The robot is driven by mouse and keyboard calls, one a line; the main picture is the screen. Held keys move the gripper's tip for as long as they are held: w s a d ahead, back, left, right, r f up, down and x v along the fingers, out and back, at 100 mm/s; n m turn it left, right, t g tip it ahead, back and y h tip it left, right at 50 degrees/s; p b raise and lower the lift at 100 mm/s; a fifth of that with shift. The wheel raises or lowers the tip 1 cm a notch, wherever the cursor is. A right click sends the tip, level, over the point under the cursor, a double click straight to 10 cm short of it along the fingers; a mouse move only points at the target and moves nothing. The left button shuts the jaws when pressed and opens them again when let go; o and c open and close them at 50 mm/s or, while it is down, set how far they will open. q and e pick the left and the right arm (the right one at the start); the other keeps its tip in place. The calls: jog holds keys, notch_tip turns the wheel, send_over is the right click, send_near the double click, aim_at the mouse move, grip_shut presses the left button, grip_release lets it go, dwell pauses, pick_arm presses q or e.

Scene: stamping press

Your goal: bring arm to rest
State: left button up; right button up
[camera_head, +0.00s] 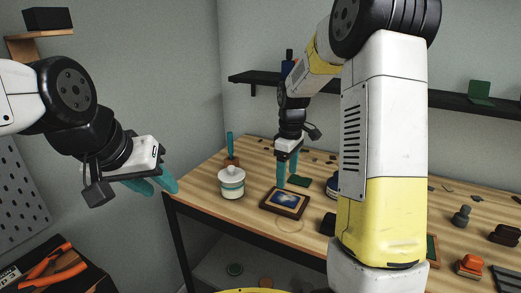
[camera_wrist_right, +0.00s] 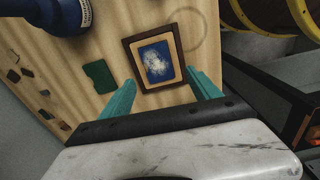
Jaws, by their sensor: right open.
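My right gripper (camera_head: 288,168) hangs fingers down above the wooden table (camera_head: 208,178). Its teal fingers are apart with nothing between them in the right wrist view (camera_wrist_right: 162,92). A dark-framed blue picture (camera_head: 285,201) lies flat on the table just in front of the fingertips; it also shows in the right wrist view (camera_wrist_right: 157,62). My left gripper (camera_head: 158,184) is at the left, off the table's left edge in the picture, its teal fingers apart and empty.
Stamps (camera_head: 470,265) stand at the right. A dark shelf (camera_head: 262,77) runs along the wall. Orange-handled pliers (camera_head: 58,270) lie at lower left.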

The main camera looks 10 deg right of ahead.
jog(key=s+r+m+t+y, duration=0.1)
jog(key=s+r+m+t, duration=0.25)
jog(key=s+r, duration=0.7)
jog(key=s+a+r+m+t, duration=0.1)
jog(key=s+m, duration=0.2)
jog(key=s, duration=0.3)
jog(key=s+a+r+m+t+y, duration=0.1)
jog(key=s+r+m, duration=0.1)
jog(key=s, duration=0.5)
jog(key=shift+r+m, duration=0.3)
jog(key=shift+m, duration=0.45)
